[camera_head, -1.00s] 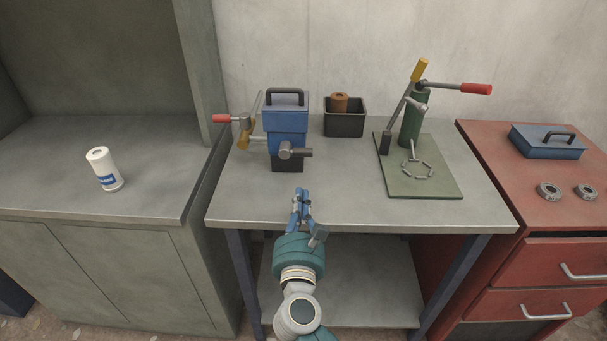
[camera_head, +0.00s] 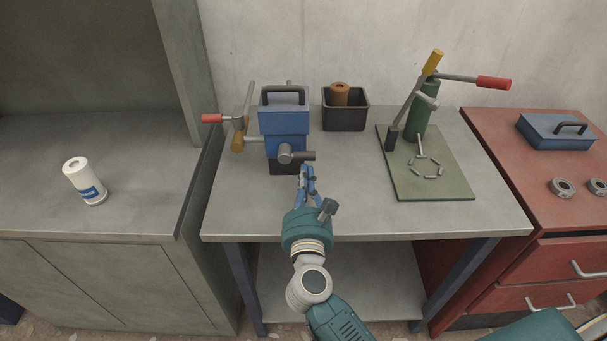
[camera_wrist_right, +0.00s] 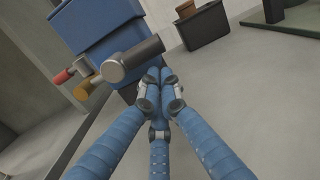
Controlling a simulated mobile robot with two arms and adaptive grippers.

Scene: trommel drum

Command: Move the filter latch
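A blue filter housing (camera_head: 284,122) with a black top handle stands on a dark base on the grey workbench. A grey latch (camera_head: 287,154) with a dark cylindrical grip sticks out to the right from its front. The latch (camera_wrist_right: 130,60) also shows large in the right wrist view. My right gripper (camera_head: 306,168) is just in front of and below the latch grip. In the wrist view its blue fingers (camera_wrist_right: 158,76) meet at the tips, close beside the dark grip, with nothing seen between them. Whether they touch the grip I cannot tell. My left gripper is out of view.
A red-tipped lever (camera_head: 222,118) and a yellow part flank the housing's left. A black bin (camera_head: 345,117) holds a brown roll behind. A green press (camera_head: 420,110) stands on a plate at right. The bench front is clear. A white canister (camera_head: 85,182) stands on the left cabinet.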

